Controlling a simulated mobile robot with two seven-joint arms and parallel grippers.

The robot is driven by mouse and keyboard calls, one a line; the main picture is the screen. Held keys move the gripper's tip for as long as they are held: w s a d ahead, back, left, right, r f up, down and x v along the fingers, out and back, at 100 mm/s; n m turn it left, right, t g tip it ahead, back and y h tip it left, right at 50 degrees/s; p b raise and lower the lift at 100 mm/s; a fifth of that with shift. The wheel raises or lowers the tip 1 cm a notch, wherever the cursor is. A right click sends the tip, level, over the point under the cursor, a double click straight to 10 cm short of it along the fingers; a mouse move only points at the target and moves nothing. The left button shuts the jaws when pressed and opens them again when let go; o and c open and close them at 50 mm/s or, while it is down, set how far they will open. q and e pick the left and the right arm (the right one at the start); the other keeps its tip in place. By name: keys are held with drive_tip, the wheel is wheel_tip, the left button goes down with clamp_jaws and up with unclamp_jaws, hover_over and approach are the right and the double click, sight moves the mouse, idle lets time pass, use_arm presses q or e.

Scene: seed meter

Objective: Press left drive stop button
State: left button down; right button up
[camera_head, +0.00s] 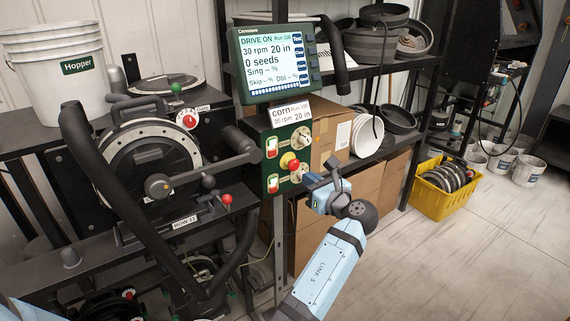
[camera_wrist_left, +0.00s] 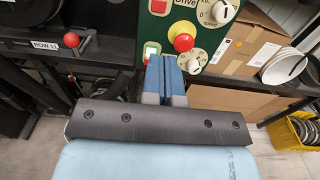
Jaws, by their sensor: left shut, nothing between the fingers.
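A red mushroom stop button (camera_head: 289,161) with a yellow collar sits mid-panel on a dark green control panel (camera_head: 270,164) under the monitor. The red button also shows in the left wrist view (camera_wrist_left: 184,42), just above and right of my fingertips. My left gripper (camera_head: 313,181) is shut and empty, in front of the panel's lower right side. In the left wrist view its blue fingers (camera_wrist_left: 164,66) lie together, pointing at the panel below the button. I cannot tell whether they touch the panel; the button is uncovered. My right gripper is not in view.
Rocker switches (camera_head: 271,147) and dial knobs (camera_head: 301,138) flank the button. The monitor (camera_head: 276,63) reads DRIVE ON, 30 rpm. The black seed meter (camera_head: 145,160) stands left. Cardboard boxes (camera_head: 333,140) and shelves are behind right. A yellow crate (camera_head: 446,190) is on the otherwise open floor at right.

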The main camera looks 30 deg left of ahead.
sight(274, 153)
use_arm(q)
drive_tip(key=shift+a, duration=0.2)
drive_tip(key=shift+a, duration=0.1)
drive_tip(key=x, duration=1.3)
drive_tip(key=shift+w+a, duration=0.2)
drive_tip(key=shift+a, duration=0.1)
